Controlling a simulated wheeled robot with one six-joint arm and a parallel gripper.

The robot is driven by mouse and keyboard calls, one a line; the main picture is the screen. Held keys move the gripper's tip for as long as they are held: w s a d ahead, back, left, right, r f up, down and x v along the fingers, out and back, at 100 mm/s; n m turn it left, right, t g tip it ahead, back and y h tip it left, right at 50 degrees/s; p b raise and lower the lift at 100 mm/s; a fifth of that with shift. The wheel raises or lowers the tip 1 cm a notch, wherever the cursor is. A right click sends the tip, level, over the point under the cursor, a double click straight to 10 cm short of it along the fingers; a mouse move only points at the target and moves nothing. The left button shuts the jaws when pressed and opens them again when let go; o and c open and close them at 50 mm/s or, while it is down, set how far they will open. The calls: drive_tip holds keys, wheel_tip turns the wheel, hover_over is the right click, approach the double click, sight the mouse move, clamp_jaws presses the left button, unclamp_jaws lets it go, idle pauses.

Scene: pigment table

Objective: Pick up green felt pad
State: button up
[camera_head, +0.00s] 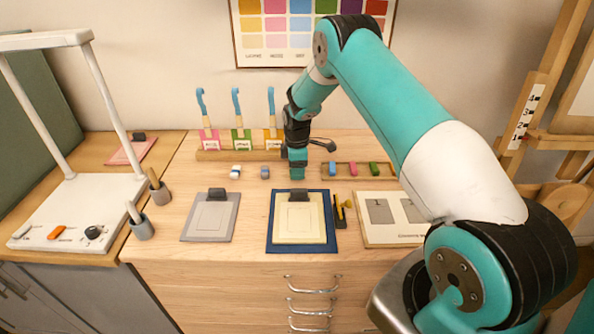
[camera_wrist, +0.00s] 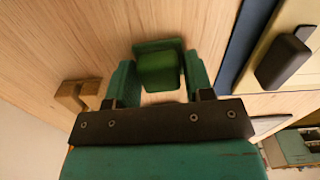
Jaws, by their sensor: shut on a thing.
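The green felt pad (camera_wrist: 160,72) shows in the wrist view as a small green block with a darker green part at its far edge. It sits between the two fingers of my gripper (camera_wrist: 160,84), which is shut on it. In the head view my gripper (camera_head: 297,172) points down at the tabletop, left of the wooden tray; the pad there is hidden or blends with the teal fingers. I cannot tell whether the pad is clear of the table.
A wooden tray (camera_head: 347,163) with blue, pink and green pieces lies just right of my gripper. A white-and-blue piece (camera_head: 236,171) and a grey piece (camera_head: 265,172) lie left. A navy clipboard (camera_head: 271,232) lies in front. Blue-handled tools (camera_head: 237,108) stand behind.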

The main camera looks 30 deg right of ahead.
drive_tip(key=shift+r, duration=0.1)
wheel_tip(320, 180, up, 20)
drive_tip(key=b, duration=0.4)
